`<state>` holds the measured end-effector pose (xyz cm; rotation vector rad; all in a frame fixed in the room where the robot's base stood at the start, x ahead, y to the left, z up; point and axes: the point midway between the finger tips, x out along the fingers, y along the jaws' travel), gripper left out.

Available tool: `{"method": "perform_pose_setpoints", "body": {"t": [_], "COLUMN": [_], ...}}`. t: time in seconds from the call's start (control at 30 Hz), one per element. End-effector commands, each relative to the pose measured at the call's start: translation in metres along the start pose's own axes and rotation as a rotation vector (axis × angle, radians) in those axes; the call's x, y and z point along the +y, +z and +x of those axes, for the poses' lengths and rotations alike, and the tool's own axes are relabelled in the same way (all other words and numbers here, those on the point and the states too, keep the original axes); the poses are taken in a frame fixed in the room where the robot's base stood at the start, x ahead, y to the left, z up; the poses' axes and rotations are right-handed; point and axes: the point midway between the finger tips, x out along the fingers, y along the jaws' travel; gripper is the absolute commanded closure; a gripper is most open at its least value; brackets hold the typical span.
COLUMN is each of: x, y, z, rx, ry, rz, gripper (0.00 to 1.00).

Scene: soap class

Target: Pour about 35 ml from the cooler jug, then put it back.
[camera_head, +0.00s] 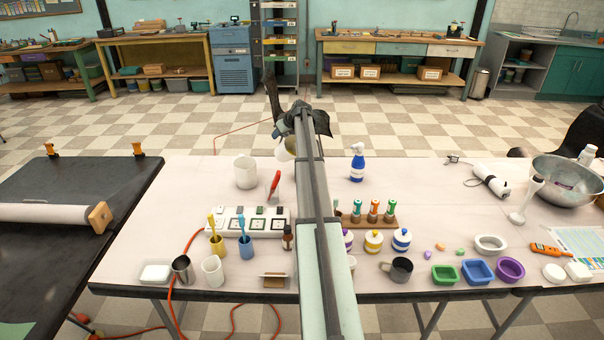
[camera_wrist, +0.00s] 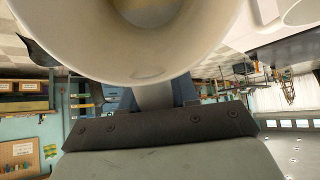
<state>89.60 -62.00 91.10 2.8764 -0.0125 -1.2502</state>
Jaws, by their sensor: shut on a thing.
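A cream jug or cup (camera_wrist: 70,50) fills the top of the wrist view, with its open mouth toward the camera. My gripper (camera_wrist: 165,95) is shut on it. In the head view a small part of this vessel (camera_head: 282,150) shows left of my arm, above the table and tilted; my arm hides the rest. A white jug (camera_head: 246,171) stands upright on the table to the left of it. I cannot tell from these frames which one is cooler, or whether liquid is flowing.
A red-handled tool (camera_head: 273,185) lies beside the white jug. The table's back middle right is mostly clear.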

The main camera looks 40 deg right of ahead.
Motion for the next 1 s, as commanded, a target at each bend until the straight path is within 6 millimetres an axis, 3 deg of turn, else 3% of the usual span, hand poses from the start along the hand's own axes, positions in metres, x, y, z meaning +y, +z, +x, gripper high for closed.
{"method": "perform_pose_setpoints", "body": {"t": [0.37,1.0], "x": [0.002,0.002], "y": [0.001,0.002], "z": [0.019,0.092], "rx": [-0.11,-0.55], "ry": [-0.001,-0.003], "rz": [-0.002,-0.004], "gripper": [1.0,1.0]}}
